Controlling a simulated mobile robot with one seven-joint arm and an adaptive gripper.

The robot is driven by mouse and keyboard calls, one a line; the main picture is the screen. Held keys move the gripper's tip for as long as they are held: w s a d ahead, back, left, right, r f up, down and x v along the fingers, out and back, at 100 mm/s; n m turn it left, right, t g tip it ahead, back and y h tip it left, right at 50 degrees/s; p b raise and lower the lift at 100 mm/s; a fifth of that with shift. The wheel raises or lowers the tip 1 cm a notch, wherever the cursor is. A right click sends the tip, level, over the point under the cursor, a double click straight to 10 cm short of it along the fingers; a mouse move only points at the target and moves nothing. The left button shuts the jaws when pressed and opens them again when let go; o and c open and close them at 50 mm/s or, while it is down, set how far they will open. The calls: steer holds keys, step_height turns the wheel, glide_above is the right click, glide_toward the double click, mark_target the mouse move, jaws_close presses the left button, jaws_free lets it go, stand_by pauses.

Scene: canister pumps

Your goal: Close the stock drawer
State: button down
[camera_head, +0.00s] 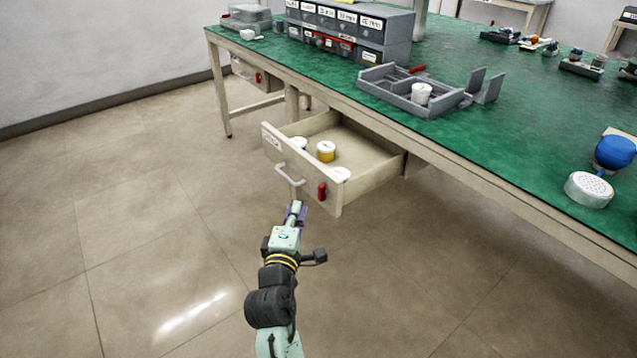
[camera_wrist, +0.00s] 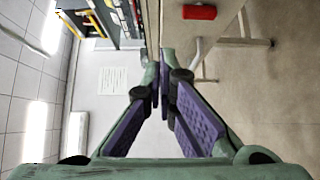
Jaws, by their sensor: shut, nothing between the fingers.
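The stock drawer (camera_head: 372,178) is pulled well out from under the green-topped table in the head view. Several small white and yellow-banded pots, such as the yellow-banded one (camera_head: 326,151), stand in it. Its pale front has a light bar handle (camera_head: 289,175) and a red part (camera_head: 322,191) near the right end. The red part also shows in the wrist view (camera_wrist: 199,12), beside the drawer front. My gripper (camera_head: 297,205) is shut and empty, close in front of the drawer front, just below and right of the handle. Whether its fingertips touch the front cannot be told.
The green table (camera_head: 470,150) overhangs the drawer. On it stand a grey divided tray (camera_head: 390,92) with a white pot, a grey drawer cabinet (camera_head: 398,35) and a blue-topped pump (camera_head: 614,152). A second drawer (camera_head: 246,72) sits further left. The floor before the table is clear.

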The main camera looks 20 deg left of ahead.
steer(key=p, duration=0.1)
glide_toward(316, 180)
step_height(316, 180, up, 5)
steer(key=a, duration=0.2)
steer(key=shift+w+d+p, duration=0.25)
steer(key=shift+w+d, duration=0.1)
steer(key=shift+w, duration=0.3)
steer(key=shift+w+d+p, duration=0.2)
steer(key=shift+w+d, duration=0.15)
steer(key=shift+w, duration=0.35)
steer(key=shift+w+d+p, duration=0.25)
steer(key=shift+w+d, duration=0.1)
steer(key=shift+w, duration=0.3)
steer(key=shift+w+d, duration=0.1)
steer(key=w+d+p, duration=0.3)
steer(key=w+d, duration=1.1)
steer(key=w, duration=0.4)
steer(key=shift+f, duration=0.1)
